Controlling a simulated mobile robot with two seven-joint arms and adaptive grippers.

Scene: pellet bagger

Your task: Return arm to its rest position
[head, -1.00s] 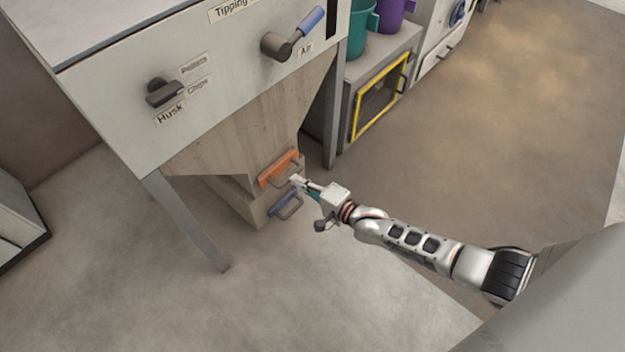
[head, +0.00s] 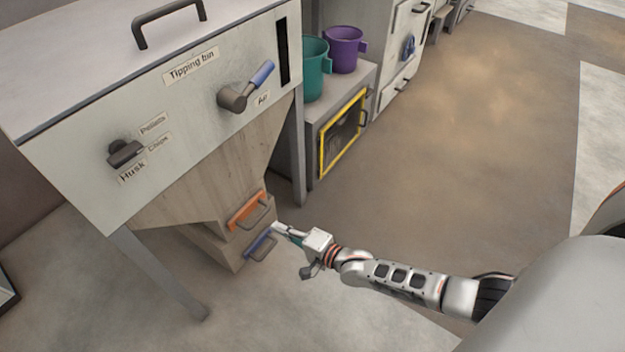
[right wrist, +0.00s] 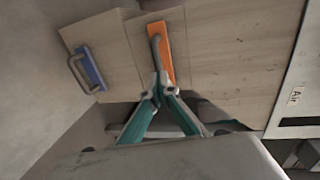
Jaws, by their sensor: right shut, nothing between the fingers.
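My right gripper (head: 276,229) is shut and empty, its fingertips pointing left toward the two slide handles at the foot of the hopper. The orange slide (head: 246,211) with its grey handle lies just above and left of the fingertips. The blue slide (head: 261,244) is below it. In the right wrist view the closed fingertips (right wrist: 163,90) overlap the lower end of the orange slide's handle (right wrist: 157,50); I cannot tell whether they touch. The blue slide (right wrist: 90,68) shows at the left there. My left gripper is not in view.
The tipping bin (head: 190,80) stands on legs at the left, with a selector knob (head: 125,152) and a blue-tipped lever (head: 245,87). A teal bucket (head: 313,68) and purple bucket (head: 344,48) stand on a cabinet with a yellow-framed door (head: 342,133). Floor at the right is clear.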

